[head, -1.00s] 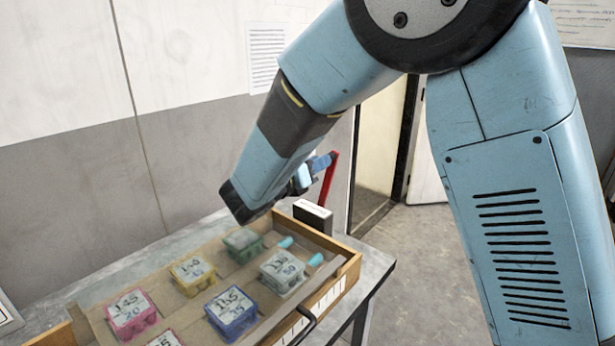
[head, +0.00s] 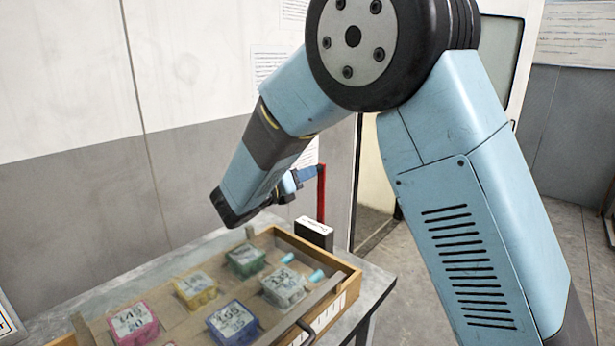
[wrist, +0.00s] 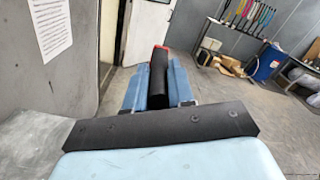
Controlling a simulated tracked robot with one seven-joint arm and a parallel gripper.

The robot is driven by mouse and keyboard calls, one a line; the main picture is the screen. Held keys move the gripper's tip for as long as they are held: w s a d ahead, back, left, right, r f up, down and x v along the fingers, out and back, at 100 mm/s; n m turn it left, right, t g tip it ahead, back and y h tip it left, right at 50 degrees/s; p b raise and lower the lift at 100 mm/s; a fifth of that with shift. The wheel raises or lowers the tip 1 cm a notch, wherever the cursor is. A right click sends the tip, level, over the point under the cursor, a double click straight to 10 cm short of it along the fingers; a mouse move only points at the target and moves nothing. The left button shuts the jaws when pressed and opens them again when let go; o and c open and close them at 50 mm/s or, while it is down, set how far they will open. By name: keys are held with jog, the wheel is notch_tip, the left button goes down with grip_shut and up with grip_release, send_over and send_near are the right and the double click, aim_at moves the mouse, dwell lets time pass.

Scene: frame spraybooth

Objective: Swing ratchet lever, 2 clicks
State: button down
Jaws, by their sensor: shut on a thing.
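The ratchet lever is a red bar (head: 321,193) standing nearly upright behind a black box with a white label on top (head: 314,232) on the bench. In the wrist view its black grip (wrist: 158,78) lies between my two blue fingers, with red (wrist: 161,47) at its far end. My gripper (head: 308,174) is shut on the lever's grip near the top of the red bar; the wrist view also shows it (wrist: 157,88). The grip and the ratchet's pivot are hidden in the head view.
A wooden drawer (head: 352,275) holding several labelled coloured tubs stands on the grey bench (head: 376,285) below my forearm. A wall rises behind the bench. In the wrist view, a blue drum (wrist: 268,62) and a tool rack (wrist: 250,14) stand far off, with open floor before them.

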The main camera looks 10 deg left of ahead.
jog(key=shift+a+f, duration=0.1)
jog(key=shift+a, duration=0.05)
jog(key=c, duration=1)
grip_release()
jog(key=shift+o, duration=0.2)
jog(key=shift+s, duration=0.1)
jog(key=v, duration=1.3)
jog(key=shift+s, duration=0.25)
jog(key=shift+a, duration=0.15)
